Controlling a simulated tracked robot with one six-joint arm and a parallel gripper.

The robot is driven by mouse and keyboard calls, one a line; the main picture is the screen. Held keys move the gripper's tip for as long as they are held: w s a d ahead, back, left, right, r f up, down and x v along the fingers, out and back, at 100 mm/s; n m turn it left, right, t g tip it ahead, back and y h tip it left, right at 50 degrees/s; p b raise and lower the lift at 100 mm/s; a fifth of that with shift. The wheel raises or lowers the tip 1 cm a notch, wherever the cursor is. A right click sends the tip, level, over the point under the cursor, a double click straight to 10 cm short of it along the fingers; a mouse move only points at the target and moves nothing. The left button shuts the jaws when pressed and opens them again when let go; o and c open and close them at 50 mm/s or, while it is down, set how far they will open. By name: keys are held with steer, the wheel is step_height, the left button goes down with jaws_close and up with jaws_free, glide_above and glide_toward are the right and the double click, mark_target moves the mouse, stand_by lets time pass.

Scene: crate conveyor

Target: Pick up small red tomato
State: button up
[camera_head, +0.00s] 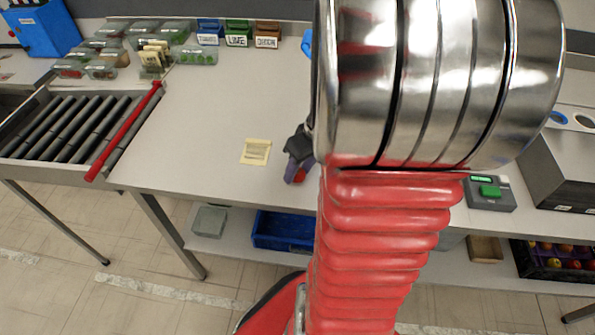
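My red bellows arm with its shiny metal joint covers the middle and right of the view. A dark shape beside the arm, partly hidden by it, looks like my gripper (297,158), low over the grey table. A small red patch and a purple patch show at its lower end. I cannot tell whether the red patch is the small red tomato or part of the gripper. Whether the fingers are open or shut is not clear. Clear boxes (70,69) at the back left hold small red things, too small to make out singly.
The table (205,130) is bare around a yellow note (256,151). A roller conveyor (70,125) with a red bar (125,130) is at left. Small labelled bins (238,34) stand at the back. A green-button box (489,192) is right. A fruit crate (527,268) sits low right.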

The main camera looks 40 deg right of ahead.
mark_target(299, 171)
steer(key=shift+c, duration=0.5)
steer(key=c, duration=0.6)
steer(key=shift+r, duration=0.1)
step_height(299, 171, up, 10)
steer(key=shift+f, duration=0.1)
stand_by(0.3)
steer(key=shift+a+f, duration=0.1)
stand_by(0.5)
